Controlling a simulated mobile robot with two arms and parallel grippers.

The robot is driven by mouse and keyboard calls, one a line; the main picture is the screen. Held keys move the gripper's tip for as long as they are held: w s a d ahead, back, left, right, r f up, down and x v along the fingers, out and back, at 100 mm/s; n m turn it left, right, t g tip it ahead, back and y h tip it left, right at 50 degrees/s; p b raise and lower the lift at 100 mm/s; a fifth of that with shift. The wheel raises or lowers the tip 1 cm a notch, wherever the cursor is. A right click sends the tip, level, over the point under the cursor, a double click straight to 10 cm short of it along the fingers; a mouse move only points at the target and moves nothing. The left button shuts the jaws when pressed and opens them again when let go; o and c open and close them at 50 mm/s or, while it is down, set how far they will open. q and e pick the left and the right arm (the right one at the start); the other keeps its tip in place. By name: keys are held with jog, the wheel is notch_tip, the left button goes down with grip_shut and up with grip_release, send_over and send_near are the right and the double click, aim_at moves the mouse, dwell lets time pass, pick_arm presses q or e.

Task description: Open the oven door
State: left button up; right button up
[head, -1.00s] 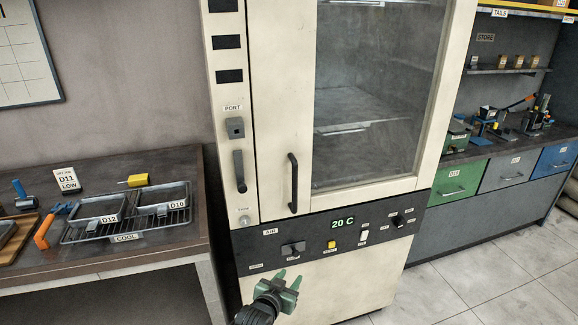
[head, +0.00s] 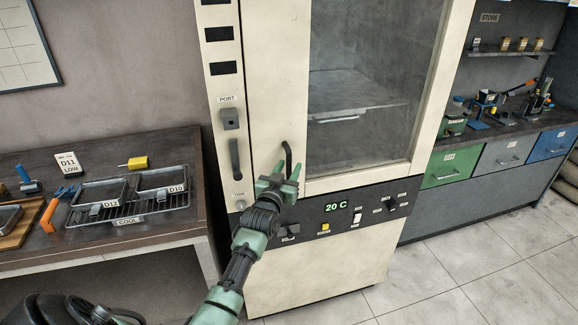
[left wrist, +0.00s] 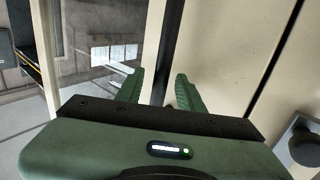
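The oven (head: 300,270) is a tall cream cabinet. Its door (head: 277,80) has a large glass window and looks shut. The black vertical door handle (head: 287,152) is on the left part of the door, its lower part hidden by my gripper. My left gripper (head: 277,172) is at the lower handle, with its green fingers apart. In the left wrist view the fingers (left wrist: 160,88) are open, and the dark handle (left wrist: 172,45) runs up between them. I cannot tell whether they touch it. My right gripper is out of view.
Below the door is a black control panel (head: 373,213) reading 20 C. A table (head: 100,240) with trays on a rack stands at the left. A bench with a green drawer (head: 452,168) stands at the right. The tiled floor (head: 450,265) in front is clear.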

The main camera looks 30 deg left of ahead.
pick_arm(q)
jog(key=shift+w+a, duration=0.1)
jog(key=shift+w, duration=0.15)
grip_shut()
dwell(1.4)
